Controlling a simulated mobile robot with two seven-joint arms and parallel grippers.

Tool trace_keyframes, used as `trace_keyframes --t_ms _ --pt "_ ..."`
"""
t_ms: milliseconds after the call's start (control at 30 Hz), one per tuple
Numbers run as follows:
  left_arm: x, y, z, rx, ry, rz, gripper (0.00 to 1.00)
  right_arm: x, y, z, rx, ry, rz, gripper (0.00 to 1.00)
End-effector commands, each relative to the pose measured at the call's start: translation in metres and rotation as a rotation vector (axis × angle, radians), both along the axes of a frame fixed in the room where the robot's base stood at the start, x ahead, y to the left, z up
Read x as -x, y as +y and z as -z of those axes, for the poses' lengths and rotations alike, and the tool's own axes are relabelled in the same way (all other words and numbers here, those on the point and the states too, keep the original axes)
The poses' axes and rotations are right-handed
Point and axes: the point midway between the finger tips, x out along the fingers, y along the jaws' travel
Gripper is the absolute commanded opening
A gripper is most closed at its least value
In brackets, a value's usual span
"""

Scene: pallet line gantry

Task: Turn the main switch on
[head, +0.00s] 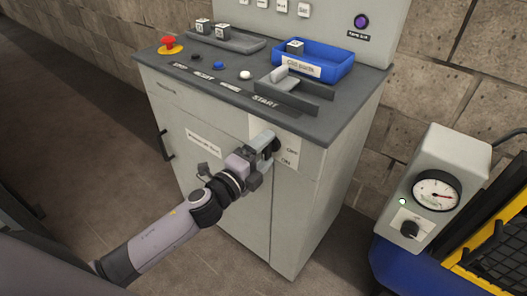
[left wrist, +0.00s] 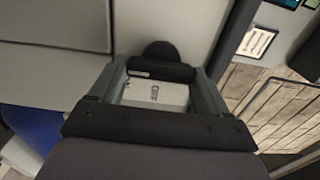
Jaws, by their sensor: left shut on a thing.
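The main switch (head: 276,146) is a black rotary knob on a pale plate on the upper front of the grey cabinet (head: 308,190). The words OFF and ON stand to its right, OFF above ON. My left gripper (head: 266,143) is shut on the switch handle and covers much of it. In the left wrist view, the black switch handle (left wrist: 160,70) lies between the two fingers, with a white label behind it. I cannot tell which mark the handle points to. My right gripper is not in view.
A gauge box (head: 437,180) stands on the right. The floor left of the cabinet is clear.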

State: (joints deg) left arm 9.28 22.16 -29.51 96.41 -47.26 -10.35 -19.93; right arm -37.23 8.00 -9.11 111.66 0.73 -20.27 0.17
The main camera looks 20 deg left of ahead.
Motion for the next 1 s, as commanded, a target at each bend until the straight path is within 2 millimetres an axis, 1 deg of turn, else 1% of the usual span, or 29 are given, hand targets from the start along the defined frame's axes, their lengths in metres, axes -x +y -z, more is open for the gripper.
trace_keyframes --t_ms 33,67,100,133,367,467,567,800,1000 --pt "0.0 -0.001 0.0 -0.009 -0.005 0.002 0.46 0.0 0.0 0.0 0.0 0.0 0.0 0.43" --pt "0.0 -0.001 0.0 -0.009 -0.005 0.002 0.83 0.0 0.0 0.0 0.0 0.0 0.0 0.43" --pt "0.0 -0.001 0.0 -0.008 -0.004 0.002 0.96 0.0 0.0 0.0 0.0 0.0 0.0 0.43" --pt "0.0 0.0 0.0 -0.008 -0.004 0.002 1.0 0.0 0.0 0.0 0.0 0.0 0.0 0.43" --pt "0.001 0.0 0.0 -0.005 -0.002 0.001 1.0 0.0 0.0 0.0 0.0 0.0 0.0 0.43" --pt "0.005 0.002 0.001 -0.004 0.0 0.0 1.0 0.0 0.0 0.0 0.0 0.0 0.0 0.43" --pt "0.015 0.006 0.002 -0.004 0.001 0.0 1.0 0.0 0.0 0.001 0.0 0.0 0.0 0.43" --pt "0.047 0.017 0.001 -0.005 -0.001 0.002 1.0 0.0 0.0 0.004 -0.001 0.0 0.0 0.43" --pt "0.063 0.023 0.001 -0.006 -0.002 0.002 1.0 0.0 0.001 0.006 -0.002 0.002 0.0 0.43"
